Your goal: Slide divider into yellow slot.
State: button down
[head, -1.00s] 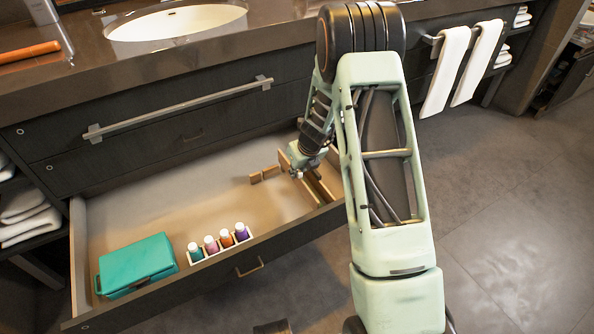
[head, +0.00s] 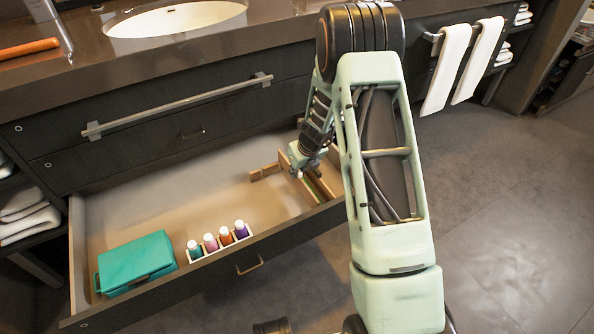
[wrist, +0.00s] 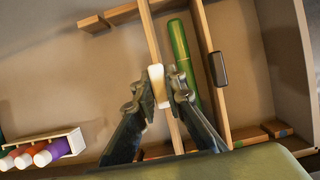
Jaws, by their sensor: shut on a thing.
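My gripper (wrist: 160,88) is shut on the pale tab (wrist: 157,86) of a long thin wooden divider (wrist: 149,38). The divider runs lengthwise through the drawer's right part, with its far end beside wooden slot blocks (wrist: 122,13). In the head view my gripper (head: 300,172) is low inside the open drawer. My fingers and wrist hide part of the near blocks, so I cannot tell whether the divider's near end is seated.
A green tube (wrist: 183,55) lies just right of the held divider. Beyond it stands another divider (wrist: 208,45) with a dark tab. A white rack (head: 222,246) of small bottles and a teal case (head: 136,262) are at the drawer's front left. The drawer's middle is clear.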

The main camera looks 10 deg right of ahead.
aim_at(295, 183)
jog(key=shift+f+b, duration=1.4)
jog(key=shift+f, duration=0.7)
jog(key=c, duration=1.9)
grip_release()
jog(key=v, duration=1.2)
